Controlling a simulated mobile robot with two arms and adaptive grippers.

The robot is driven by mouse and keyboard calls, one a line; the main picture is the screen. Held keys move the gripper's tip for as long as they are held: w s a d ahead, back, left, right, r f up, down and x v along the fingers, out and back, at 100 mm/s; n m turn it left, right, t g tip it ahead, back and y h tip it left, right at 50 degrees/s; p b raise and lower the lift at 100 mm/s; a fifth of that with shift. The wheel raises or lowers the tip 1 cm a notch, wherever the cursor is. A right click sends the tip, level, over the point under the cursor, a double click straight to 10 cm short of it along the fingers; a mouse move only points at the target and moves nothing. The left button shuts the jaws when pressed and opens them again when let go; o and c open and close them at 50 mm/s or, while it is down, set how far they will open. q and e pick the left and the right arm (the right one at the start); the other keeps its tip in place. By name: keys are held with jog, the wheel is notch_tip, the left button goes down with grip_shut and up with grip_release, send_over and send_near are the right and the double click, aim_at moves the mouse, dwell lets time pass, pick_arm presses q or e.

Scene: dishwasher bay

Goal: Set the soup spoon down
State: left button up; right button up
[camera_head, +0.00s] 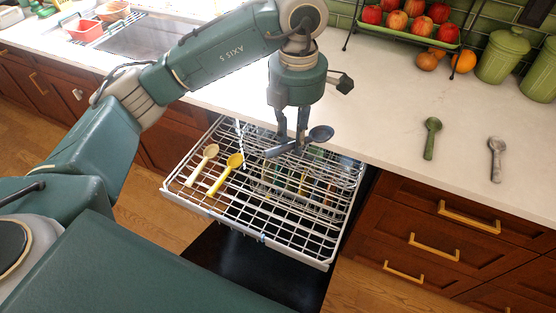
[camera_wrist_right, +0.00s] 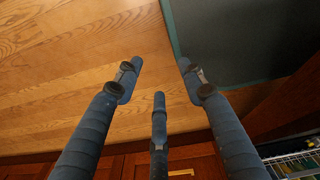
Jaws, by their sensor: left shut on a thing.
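My left gripper (camera_head: 291,142) comes down over the pulled-out dishwasher rack (camera_head: 290,240) and is shut on a dark blue-grey spoon (camera_head: 321,133). The spoon lies roughly level across the fingers, its bowl to the right and its handle to the left. It appears to be just above or at the rack's back part; I cannot tell if it touches the wires. A cream spoon (camera_head: 210,151) and a yellow spoon (camera_head: 235,160) lie in the rack's left part. My right gripper (camera_wrist_right: 158,78) shows in the right wrist view with its fingers spread and empty, over the wooden floor.
A fruit stand (camera_head: 410,32) and green canisters (camera_head: 501,56) stand at the back right. The rack's front wires are clear. Wooden drawers (camera_head: 450,230) are at the right.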

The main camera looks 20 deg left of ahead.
pick_arm(q)
jog(key=w+f+n, duration=0.1)
jog(key=n, duration=0.4)
jog(key=n+p, duration=0.1)
jog(key=n, duration=0.2)
send_over(294, 193)
notch_tip(294, 193, down, 16)
jog(key=shift+f, duration=0.1)
notch_tip(294, 193, down, 4)
jog(key=shift+f+p, duration=0.1)
jog(key=shift+p, duration=0.4)
jog(key=shift+f, duration=0.1)
pick_arm(e)
jog(key=shift+w+a+r, duration=0.2)
jog(key=shift+w+r, duration=0.1)
jog(key=shift+r, duration=0.2)
jog(key=shift+w+a+r, duration=0.15)
jog(key=shift+w+r, duration=0.1)
jog(key=shift+r, duration=0.25)
pick_arm(q)
jog(key=shift+f, duration=0.2)
jog(key=o, duration=0.9)
jog(key=shift+o, duration=0.3)
pick_arm(e)
jog(key=shift+a+f, duration=0.1)
jog(key=shift+a, duration=0.2)
